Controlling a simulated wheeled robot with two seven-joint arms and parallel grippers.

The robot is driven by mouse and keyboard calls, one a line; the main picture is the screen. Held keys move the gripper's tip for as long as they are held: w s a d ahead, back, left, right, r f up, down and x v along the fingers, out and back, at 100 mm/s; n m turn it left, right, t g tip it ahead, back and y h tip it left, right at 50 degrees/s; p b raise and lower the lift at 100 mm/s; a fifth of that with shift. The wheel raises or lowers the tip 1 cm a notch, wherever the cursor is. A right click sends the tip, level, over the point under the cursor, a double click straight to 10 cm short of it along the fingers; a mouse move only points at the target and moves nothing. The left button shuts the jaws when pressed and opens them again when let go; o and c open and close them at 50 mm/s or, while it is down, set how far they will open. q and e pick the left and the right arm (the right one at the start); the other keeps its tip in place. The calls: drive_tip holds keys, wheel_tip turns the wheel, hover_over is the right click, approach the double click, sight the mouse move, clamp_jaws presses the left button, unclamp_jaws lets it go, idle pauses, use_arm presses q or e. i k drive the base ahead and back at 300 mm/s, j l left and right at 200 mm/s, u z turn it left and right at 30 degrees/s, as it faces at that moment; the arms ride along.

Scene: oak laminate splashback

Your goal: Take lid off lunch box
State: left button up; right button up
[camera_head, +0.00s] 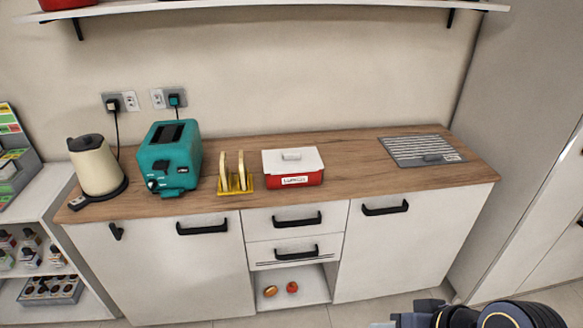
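The lunch box (295,181) is a red rectangular box on the wooden counter, right of its middle-left items. A white label is on the front of the box. My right arm's dark end with the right gripper (398,319) shows at the bottom edge, low in front of the cabinet and well away from the box. Its fingers are cut off by the frame, so I cannot see whether it is open. My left gripper is out of view.
Left of the box stand a yellow rack with toast (235,183), a teal toaster (172,158) and a cream kettle (95,166). A grey slatted panel (422,151) lies to the right. The counter (352,165) between box and panel is clear. A shelf (270,7) hangs above.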

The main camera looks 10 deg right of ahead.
sight(278, 162)
drive_tip(key=i+l+u, duration=0.1)
drive_tip(key=u, duration=0.35)
drive_tip(key=l+u, duration=0.15)
drive_tip(key=u, duration=0.3)
drive_tip(key=l+u, duration=0.2)
drive_tip(key=u, duration=0.25)
drive_tip(key=l+u, duration=0.2)
drive_tip(key=u, duration=0.3)
drive_tip(key=l+u, duration=0.15)
drive_tip(key=l, duration=0.3)
drive_tip(key=k+l+u, duration=0.15)
drive_tip(key=l, duration=0.3)
drive_tip(key=k+l+u, duration=0.15)
drive_tip(key=l, duration=0.3)
drive_tip(key=l+u, duration=0.15)
drive_tip(key=l, duration=0.25)
drive_tip(key=k+l, duration=0.2)
drive_tip(key=l, duration=0.25)
